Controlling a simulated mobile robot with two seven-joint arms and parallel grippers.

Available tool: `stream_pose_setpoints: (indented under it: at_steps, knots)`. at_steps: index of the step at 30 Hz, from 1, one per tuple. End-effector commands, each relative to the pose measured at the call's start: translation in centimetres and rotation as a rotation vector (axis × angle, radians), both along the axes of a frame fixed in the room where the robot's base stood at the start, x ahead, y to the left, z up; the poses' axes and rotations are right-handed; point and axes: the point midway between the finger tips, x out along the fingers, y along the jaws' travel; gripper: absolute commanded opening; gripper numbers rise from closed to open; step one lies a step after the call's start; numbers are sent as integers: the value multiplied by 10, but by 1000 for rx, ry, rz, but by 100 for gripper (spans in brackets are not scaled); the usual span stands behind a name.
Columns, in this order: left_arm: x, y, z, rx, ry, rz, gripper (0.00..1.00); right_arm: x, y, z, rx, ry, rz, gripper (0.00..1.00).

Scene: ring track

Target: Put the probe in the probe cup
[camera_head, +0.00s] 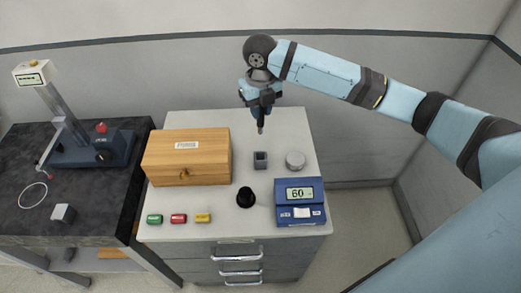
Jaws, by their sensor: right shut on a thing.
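My right gripper (262,105) is above the back of the white cabinet top, pointing down. It is shut on a thin dark piece, the probe (260,127), whose tip hangs below the fingers. A small grey square holder with a dark opening (260,160) stands in front of and below the tip; it looks like the probe cup, though no label shows. The probe tip appears apart from it, and the height gap is hard to judge. My left gripper is not in view.
A wooden box (204,161) stands left of the holder, a round metal piece (295,160) right of it. A black round piece (245,197), a blue scale reading 60 (300,214) and coloured blocks (178,218) are nearer. A dark bench (95,190) with a test stand (90,147) is left.

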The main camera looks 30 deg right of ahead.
Motion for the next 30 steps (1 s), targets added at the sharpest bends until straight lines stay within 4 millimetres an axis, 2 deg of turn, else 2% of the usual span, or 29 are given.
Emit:
stream_pose_setpoints:
  at_steps: [6,10,20,26,30]
  knots:
    - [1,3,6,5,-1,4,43,-1,0,-59,-1,4,-2,0]
    - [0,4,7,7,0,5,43,-1,0,-87,0,3,-2,0]
    - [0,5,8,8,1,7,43,-1,0,-118,0,1,-2,0]
    - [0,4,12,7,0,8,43,-1,0,-147,0,1,-2,0]
    - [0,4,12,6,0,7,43,0,0,-150,-1,-2,-1,0]
